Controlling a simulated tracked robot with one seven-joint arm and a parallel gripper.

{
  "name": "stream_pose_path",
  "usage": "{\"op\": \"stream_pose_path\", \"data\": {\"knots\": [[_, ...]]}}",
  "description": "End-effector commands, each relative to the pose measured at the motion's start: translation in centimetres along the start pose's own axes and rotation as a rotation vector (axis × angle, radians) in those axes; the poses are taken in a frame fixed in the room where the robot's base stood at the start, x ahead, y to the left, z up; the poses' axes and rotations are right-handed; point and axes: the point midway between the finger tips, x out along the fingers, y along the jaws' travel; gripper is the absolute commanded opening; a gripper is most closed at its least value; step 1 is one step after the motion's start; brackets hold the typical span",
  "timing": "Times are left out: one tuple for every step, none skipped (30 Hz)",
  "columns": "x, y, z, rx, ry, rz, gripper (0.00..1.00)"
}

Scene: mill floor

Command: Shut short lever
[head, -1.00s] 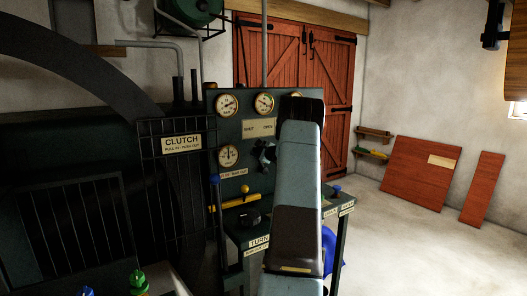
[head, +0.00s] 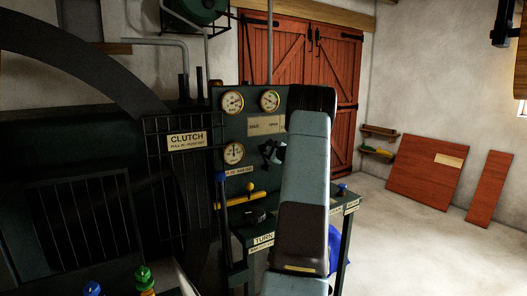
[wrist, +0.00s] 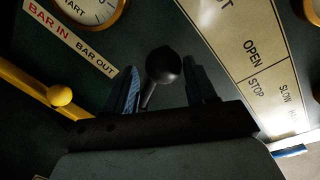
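A short lever with a black ball knob (wrist: 163,65) stands out from the dark green panel (wrist: 130,25) in the wrist view. Beside it is a cream plate (wrist: 245,60) reading OPEN, STOP and SLOW; the start of its lettering is cut off. My gripper (wrist: 164,88) is open, with one finger on each side of the lever's stem. Dark gaps show between the knob and both fingers. In the head view my gripper (head: 272,153) is at the panel below the cream plate (head: 265,125), partly hidden by my arm, and the lever cannot be made out there.
A yellow lever with a ball knob (head: 250,187) sits just left of my gripper. Round gauges (head: 233,103) are above. A blue-topped upright lever (head: 220,178) and the CLUTCH cage (head: 187,141) stand left. Open floor (head: 400,240) lies right.

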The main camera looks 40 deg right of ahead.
Motion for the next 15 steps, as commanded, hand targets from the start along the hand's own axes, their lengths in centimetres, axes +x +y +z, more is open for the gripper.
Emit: {"op": "stream_pose_path", "data": {"knots": [[-1.2, 0.0, -0.1, 0.001, 0.003, 0.001, 0.54], [-1.8, 0.0, 0.0, 0.001, 0.002, 0.0, 0.54], [-2.5, 0.0, 0.0, 0.001, 0.002, 0.001, 0.54], [-3.1, 0.0, 0.0, 0.001, 0.002, 0.001, 0.54], [-3.7, 0.0, 0.0, 0.001, 0.002, 0.001, 0.54], [-4.5, 0.0, 0.0, 0.001, 0.001, 0.0, 0.54], [-5.1, 0.0, 0.0, 0.0, 0.002, 0.0, 0.54], [-5.6, 0.1, 0.0, 0.001, 0.002, 0.001, 0.54], [-6.3, 0.1, 0.0, 0.0, 0.001, 0.001, 0.54], [-6.8, 0.1, 0.0, 0.0, 0.001, 0.001, 0.54], [-7.2, 0.1, 0.0, 0.0, 0.001, 0.001, 0.54], [-7.7, 0.1, 0.0, 0.0, 0.001, 0.001, 0.54], [-8.1, 0.2, 0.0, 0.001, 0.001, 0.001, 0.54], [-8.4, 0.2, 0.0, 0.001, 0.0, 0.001, 0.54], [-8.8, 0.2, 0.0, 0.001, -0.001, 0.001, 0.54]]}}
